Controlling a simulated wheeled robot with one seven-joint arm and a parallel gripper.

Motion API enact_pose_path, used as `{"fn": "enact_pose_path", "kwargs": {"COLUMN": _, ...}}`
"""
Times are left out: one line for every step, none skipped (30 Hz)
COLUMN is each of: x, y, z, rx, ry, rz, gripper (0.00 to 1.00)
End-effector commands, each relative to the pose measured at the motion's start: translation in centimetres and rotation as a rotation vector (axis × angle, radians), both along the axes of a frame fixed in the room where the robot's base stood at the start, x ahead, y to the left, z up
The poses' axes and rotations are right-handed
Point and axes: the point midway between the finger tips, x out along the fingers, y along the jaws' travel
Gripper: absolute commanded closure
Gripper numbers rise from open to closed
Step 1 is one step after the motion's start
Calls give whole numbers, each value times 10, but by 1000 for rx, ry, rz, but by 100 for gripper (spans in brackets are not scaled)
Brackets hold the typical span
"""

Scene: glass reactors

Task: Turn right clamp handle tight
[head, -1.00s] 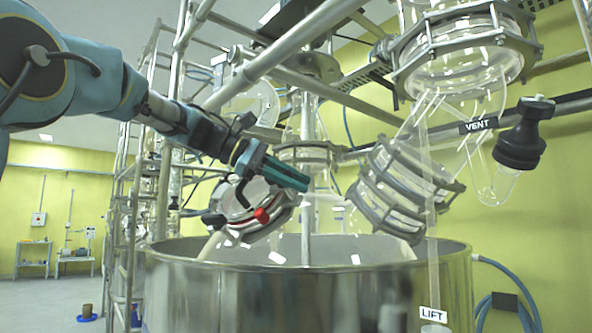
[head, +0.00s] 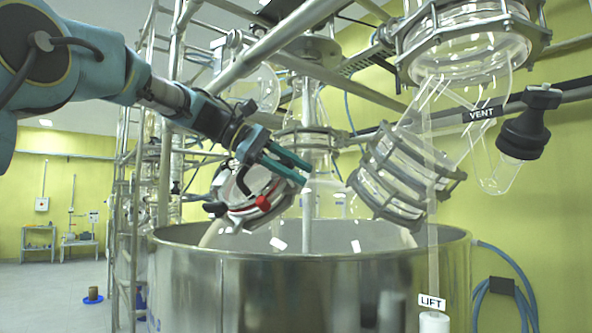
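A tilted glass port with a metal clamp ring (head: 245,218) sits at the rim of the large steel vessel, left of centre. A red clamp handle (head: 263,202) is at the ring's right side. A black knob (head: 215,209) is at its left side. My gripper (head: 305,173) is above and to the right of the red handle, its teal fingers pointing right and slightly down. The fingers show a gap with nothing between them. The gripper appears apart from the red handle, though the depth between them is hard to judge. The wrist partly covers the top of the port.
The steel vessel (head: 320,285) fills the lower middle. Metal pipes cross above. Open floor lies at the far left.

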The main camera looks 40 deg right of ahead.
Motion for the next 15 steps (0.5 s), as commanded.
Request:
{"fn": "enact_pose_path", "kwargs": {"x": 0, "y": 0, "z": 0, "rx": 0, "ry": 0, "rz": 0, "gripper": 69}}
{"fn": "enact_pose_path", "kwargs": {"x": 0, "y": 0, "z": 0, "rx": -1, "ry": 0, "rz": 0, "gripper": 69}}
{"fn": "enact_pose_path", "kwargs": {"x": 0, "y": 0, "z": 0, "rx": -1, "ry": 0, "rz": 0, "gripper": 69}}
{"fn": "enact_pose_path", "kwargs": {"x": 0, "y": 0, "z": 0, "rx": -1, "ry": 0, "rz": 0, "gripper": 69}}
{"fn": "enact_pose_path", "kwargs": {"x": 0, "y": 0, "z": 0, "rx": -1, "ry": 0, "rz": 0, "gripper": 69}}
{"fn": "enact_pose_path", "kwargs": {"x": 0, "y": 0, "z": 1, "rx": -1, "ry": 0, "rz": 0, "gripper": 69}}
{"fn": "enact_pose_path", "kwargs": {"x": 1, "y": 1, "z": 1, "rx": -2, "ry": 0, "rz": 2, "gripper": 69}}
{"fn": "enact_pose_path", "kwargs": {"x": 2, "y": 1, "z": 1, "rx": -2, "ry": 0, "rz": 2, "gripper": 69}}
{"fn": "enact_pose_path", "kwargs": {"x": 3, "y": 3, "z": 2, "rx": -2, "ry": 0, "rz": 3, "gripper": 69}}
{"fn": "enact_pose_path", "kwargs": {"x": 5, "y": 5, "z": 3, "rx": -3, "ry": -1, "rz": 2, "gripper": 69}}
{"fn": "enact_pose_path", "kwargs": {"x": 7, "y": 8, "z": 5, "rx": -3, "ry": -1, "rz": 2, "gripper": 69}}
{"fn": "enact_pose_path", "kwargs": {"x": 10, "y": 12, "z": 7, "rx": -4, "ry": -2, "rz": 3, "gripper": 69}}
{"fn": "enact_pose_path", "kwargs": {"x": 13, "y": 16, "z": 9, "rx": -4, "ry": -2, "rz": 3, "gripper": 69}}
{"fn": "enact_pose_path", "kwargs": {"x": 16, "y": 20, "z": 12, "rx": -4, "ry": -3, "rz": 4, "gripper": 69}}
{"fn": "enact_pose_path", "kwargs": {"x": 20, "y": 25, "z": 16, "rx": -3, "ry": -2, "rz": 4, "gripper": 69}}
